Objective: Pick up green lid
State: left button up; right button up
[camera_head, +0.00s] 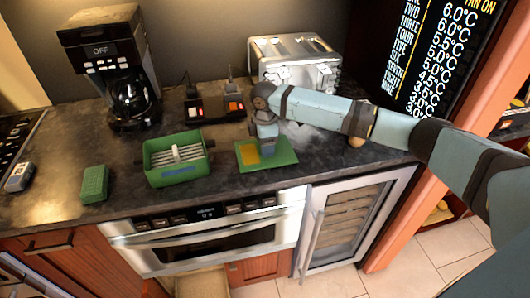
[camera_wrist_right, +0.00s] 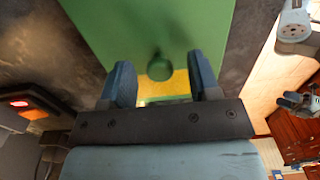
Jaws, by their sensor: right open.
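The green lid (camera_head: 278,146) lies flat on the dark counter, left of the fridge-like glass door. It is a square panel with a yellow area. In the right wrist view the lid (camera_wrist_right: 110,25) shows a round green knob (camera_wrist_right: 160,67). My right gripper (camera_head: 267,150) is just above the lid. In its wrist view the right gripper (camera_wrist_right: 161,78) is open, its fingers on either side of the knob, with gaps; contact is not visible. A blue-grey part at the right edge of that view may be my left gripper (camera_wrist_right: 300,103); its jaws are unclear.
A green box (camera_head: 175,172) with white slats inside stands left of the lid, and a small green block (camera_head: 95,183) farther left. A coffee maker (camera_head: 110,65), red-lit devices (camera_head: 234,106) and a toaster (camera_head: 294,60) stand behind. The counter's front edge is close to the lid.

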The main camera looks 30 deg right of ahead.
jog(key=c, duration=1)
jog(key=shift+r, duration=0.15)
